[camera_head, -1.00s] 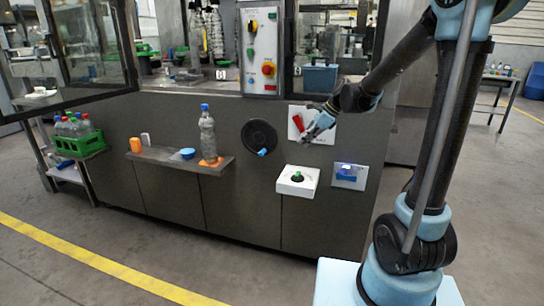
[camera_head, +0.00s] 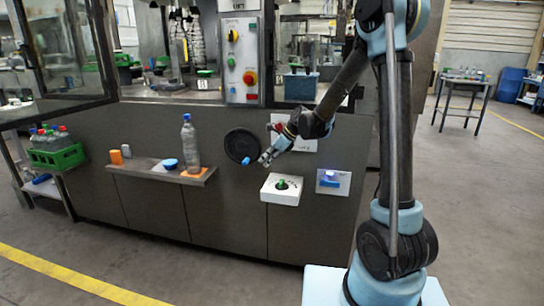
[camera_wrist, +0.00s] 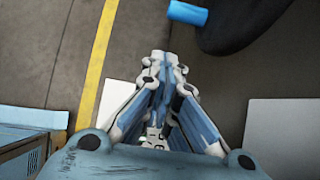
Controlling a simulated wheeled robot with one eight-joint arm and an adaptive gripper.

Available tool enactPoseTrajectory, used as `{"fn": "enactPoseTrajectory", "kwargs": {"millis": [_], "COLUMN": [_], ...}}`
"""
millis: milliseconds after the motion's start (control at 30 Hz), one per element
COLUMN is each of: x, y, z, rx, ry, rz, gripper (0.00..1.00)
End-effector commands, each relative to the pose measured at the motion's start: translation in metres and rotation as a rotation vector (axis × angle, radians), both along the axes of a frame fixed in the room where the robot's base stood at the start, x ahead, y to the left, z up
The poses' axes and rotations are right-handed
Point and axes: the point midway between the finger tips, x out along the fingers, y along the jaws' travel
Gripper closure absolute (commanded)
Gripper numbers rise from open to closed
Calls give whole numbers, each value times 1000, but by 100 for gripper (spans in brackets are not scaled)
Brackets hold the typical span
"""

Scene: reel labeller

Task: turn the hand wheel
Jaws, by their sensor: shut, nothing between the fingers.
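The hand wheel (camera_head: 240,145) is a black disc on the dark front panel of the machine, with a small blue handle (camera_head: 246,161) at its lower right edge. In the wrist view the wheel (camera_wrist: 232,30) is partly in sight at the top right, and its blue handle (camera_wrist: 188,13) sticks out to the left. My gripper (camera_head: 265,161) is just right of the handle in the head view and apart from it in the wrist view. Its fingers (camera_wrist: 164,58) are together and hold nothing.
Below the gripper a white box with a green knob (camera_head: 282,188) juts from the panel. A plate with a blue part (camera_head: 332,181) is to its right. A shelf (camera_head: 150,169) with a bottle (camera_head: 190,144) is left of the wheel. Open floor lies in front.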

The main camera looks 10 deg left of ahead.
Motion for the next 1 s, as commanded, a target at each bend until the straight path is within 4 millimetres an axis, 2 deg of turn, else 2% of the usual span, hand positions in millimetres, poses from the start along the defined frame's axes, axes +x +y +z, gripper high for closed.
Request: {"fn": "enactPoseTrajectory", "kwargs": {"millis": [133, 400, 1000], "x": [1, 4, 4], "y": [13, 45, 54], "z": [-17, -19, -24], "rx": [0, 0, 0], "ry": [-1, -1, -1], "rz": [0, 1, 1], "gripper": [100, 100, 100]}}
